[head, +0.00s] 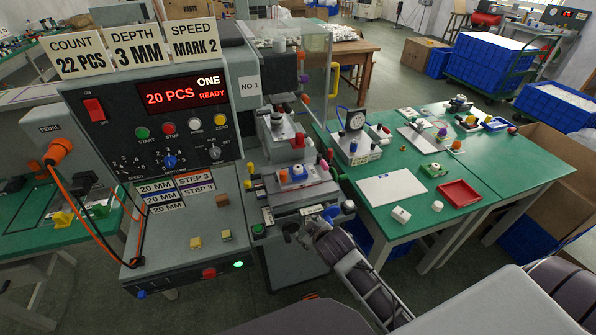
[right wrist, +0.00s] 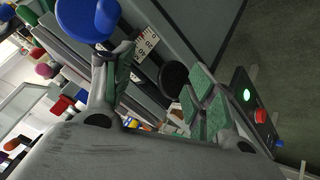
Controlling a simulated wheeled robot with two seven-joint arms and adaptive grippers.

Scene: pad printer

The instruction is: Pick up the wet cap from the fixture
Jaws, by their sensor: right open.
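The pad printer (head: 160,120) stands at the centre left in the head view. Its fixture (head: 305,190) is in the middle, on the machine's slide. A small white and blue part, probably the cap, (head: 299,172) sits on top, with orange beside it; its print is too small to read. My right gripper (head: 309,223) is open and empty, in front of and below the fixture, apart from the part. In the right wrist view the green-padded fingers of this gripper (right wrist: 155,92) are spread, with machine knobs beyond them; the part cannot be made out there. My left gripper is out of view.
A clear guard (head: 315,65) rises behind the fixture. A blue knob (right wrist: 85,20) is close to the right gripper.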

